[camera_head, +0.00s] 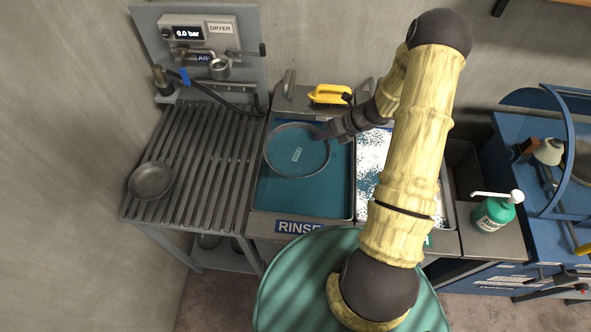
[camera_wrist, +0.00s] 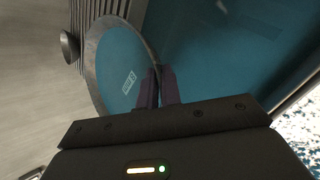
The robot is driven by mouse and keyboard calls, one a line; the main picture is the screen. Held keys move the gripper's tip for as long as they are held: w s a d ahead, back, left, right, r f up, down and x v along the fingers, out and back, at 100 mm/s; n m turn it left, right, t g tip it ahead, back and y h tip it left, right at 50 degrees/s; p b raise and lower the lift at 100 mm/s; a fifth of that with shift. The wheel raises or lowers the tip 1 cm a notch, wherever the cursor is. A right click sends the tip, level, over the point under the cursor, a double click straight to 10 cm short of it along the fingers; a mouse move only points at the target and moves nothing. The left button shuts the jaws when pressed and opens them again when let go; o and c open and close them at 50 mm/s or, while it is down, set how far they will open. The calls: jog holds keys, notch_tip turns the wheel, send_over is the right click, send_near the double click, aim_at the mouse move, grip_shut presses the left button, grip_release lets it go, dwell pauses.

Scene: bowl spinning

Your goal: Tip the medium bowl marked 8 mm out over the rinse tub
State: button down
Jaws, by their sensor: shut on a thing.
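The bowl (camera_head: 285,160) is round with a grey rim and a teal inside, and a small white label (camera_head: 297,154) shows in it. It is over the rinse tub (camera_head: 299,227), which holds teal water. I cannot read the label or tell whether the teal inside is liquid. My gripper (camera_head: 321,133) is shut on the bowl's right rim. In the wrist view, the dark fingers (camera_wrist: 160,84) pinch the rim of the bowl (camera_wrist: 112,70). The bowl looks roughly level in the head view; any slight tilt is hard to judge.
A slatted rack (camera_head: 190,190) at left bears a small grey bowl (camera_head: 151,180). An air dryer panel (camera_head: 205,50) stands behind it. A yellow-handled tool (camera_head: 330,95) lies at the tub's back edge. A foamy tub (camera_head: 370,165) and a green bottle (camera_head: 494,214) are at right.

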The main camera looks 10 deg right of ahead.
aim_at(305, 156)
jog(key=shift+s+a, duration=0.2)
jog(key=shift+a, duration=0.25)
jog(key=s+a, duration=0.1)
jog(key=s+a+m, duration=0.1)
jog(key=s+a+m+t, duration=0.1)
jog(key=shift+s+a+f+h, duration=0.3)
jog(key=shift+s+a+h, duration=0.1)
jog(key=shift+s+a+f+m+t, duration=0.2)
jog(key=shift+s+m+t, duration=0.1)
jog(key=shift+s, duration=0.2)
jog(key=shift+w, duration=0.1)
